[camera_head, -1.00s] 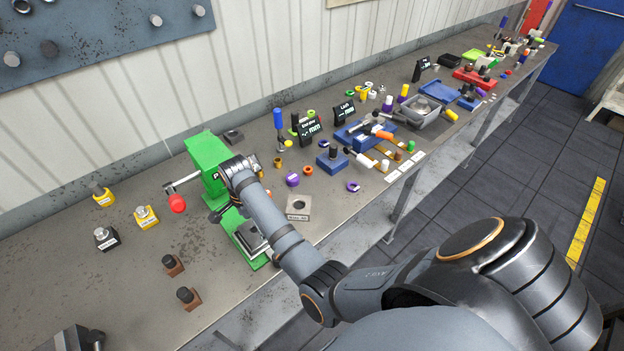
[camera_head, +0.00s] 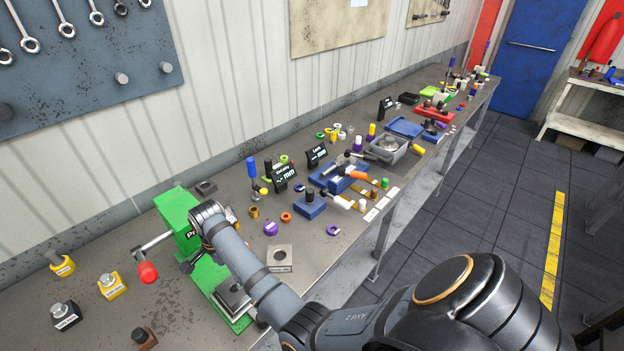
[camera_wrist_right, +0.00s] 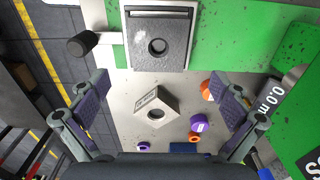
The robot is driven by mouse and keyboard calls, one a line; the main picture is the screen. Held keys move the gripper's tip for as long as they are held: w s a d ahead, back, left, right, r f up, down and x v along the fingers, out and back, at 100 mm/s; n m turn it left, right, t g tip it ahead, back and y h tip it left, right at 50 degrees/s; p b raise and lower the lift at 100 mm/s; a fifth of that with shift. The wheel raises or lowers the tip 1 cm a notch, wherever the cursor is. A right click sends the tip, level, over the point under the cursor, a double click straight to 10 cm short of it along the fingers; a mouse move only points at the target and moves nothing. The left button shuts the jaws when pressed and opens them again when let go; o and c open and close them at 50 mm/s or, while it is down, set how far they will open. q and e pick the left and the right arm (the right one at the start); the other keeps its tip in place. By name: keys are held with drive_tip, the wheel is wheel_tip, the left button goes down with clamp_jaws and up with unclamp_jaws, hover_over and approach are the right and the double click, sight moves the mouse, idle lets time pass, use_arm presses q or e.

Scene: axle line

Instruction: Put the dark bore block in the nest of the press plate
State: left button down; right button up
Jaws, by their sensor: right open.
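A dark grey block with a hole (camera_head: 205,187) lies on the bench behind the green press (camera_head: 178,218). The press plate (camera_head: 232,296) is a dark square on the green base, partly hidden by my right arm. In the right wrist view the plate (camera_wrist_right: 140,58) shows a round hole at its middle. A lighter grey labelled block with a bore (camera_head: 279,265) lies on the bench beside the press; it also shows in the right wrist view (camera_wrist_right: 147,99). My right gripper (camera_wrist_right: 160,103) is open and empty above the bench by the press. My left gripper is out of view.
Yellow blocks (camera_head: 111,287) and a black block (camera_head: 66,316) stand further left. Rings, a blue block (camera_head: 309,207) and a grey tray (camera_head: 388,153) crowd the bench to the right.

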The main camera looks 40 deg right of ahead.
drive_tip(key=s+d+f+n+t, duration=0.1)
drive_tip(key=s+d+f+n, duration=0.1)
drive_tip(key=s+d+n, duration=0.3)
drive_tip(key=s+d+f+n+t+h+b, duration=0.1)
drive_tip(key=s+f+n, duration=0.15)
drive_tip(key=s, duration=0.35)
drive_tip(key=s+d+f+n, duration=0.2)
drive_tip(key=s+d+n, duration=0.1)
drive_tip(key=s+n, duration=0.25)
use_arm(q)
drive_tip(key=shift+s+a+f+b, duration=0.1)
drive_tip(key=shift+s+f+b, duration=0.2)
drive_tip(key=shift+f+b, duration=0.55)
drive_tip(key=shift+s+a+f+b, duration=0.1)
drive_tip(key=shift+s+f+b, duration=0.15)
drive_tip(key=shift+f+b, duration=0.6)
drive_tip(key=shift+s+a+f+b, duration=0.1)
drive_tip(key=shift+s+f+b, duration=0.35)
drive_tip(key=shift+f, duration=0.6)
use_arm(e)
drive_tip(key=s+f+n, duration=0.1)
drive_tip(key=s+f, duration=0.1)
drive_tip(key=f, duration=0.9)
drive_tip(key=s+f, duration=0.3)
drive_tip(key=f, duration=0.8)
drive_tip(key=shift+s+d+n, duration=0.3)
drive_tip(key=shift+n, duration=0.1)
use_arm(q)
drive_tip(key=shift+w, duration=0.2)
